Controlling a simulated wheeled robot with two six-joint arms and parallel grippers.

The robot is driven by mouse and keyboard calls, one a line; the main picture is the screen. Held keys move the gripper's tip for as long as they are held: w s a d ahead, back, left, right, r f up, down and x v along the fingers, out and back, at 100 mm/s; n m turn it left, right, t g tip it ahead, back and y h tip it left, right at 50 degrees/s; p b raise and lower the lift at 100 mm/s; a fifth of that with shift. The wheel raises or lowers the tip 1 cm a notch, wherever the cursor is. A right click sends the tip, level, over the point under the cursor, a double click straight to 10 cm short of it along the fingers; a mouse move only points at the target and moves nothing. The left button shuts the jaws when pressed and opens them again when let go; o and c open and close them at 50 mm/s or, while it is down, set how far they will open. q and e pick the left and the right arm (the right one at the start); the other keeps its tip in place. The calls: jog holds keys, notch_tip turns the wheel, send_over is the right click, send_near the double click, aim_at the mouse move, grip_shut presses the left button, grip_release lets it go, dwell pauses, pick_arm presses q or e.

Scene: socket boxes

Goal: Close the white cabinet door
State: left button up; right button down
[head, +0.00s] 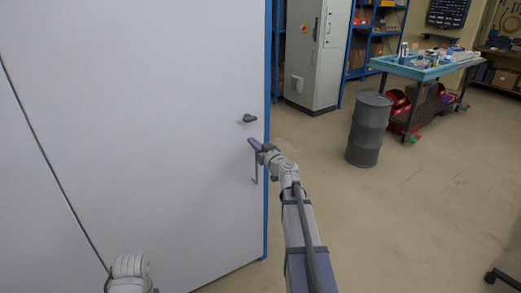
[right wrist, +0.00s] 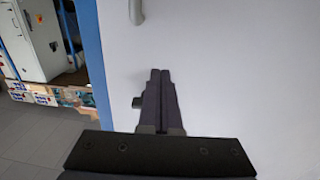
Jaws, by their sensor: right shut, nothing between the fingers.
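A large white door panel (head: 160,90) fills the left of the head view, with a blue strip along its right edge. It also fills most of the right wrist view (right wrist: 250,60). A small dark grey knob (head: 249,118) sits near that edge. My right gripper (head: 253,145) is in front of the panel just below the knob. In the right wrist view its fingers (right wrist: 160,88) are together and empty, pointing along the white surface. I cannot tell whether they touch it. Part of my left arm shows at the bottom left, but its gripper is out of view.
A grey metal barrel (head: 369,130) stands on the open floor to the right. Behind it are a workbench with a light blue top (head: 425,68), a grey cabinet (head: 316,55) and blue shelving (head: 354,55). The floor at the right front is mostly clear.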

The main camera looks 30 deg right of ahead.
aim_at(244, 134)
jog(key=shift+w, duration=2.3)
jog(key=shift+w, duration=0.1)
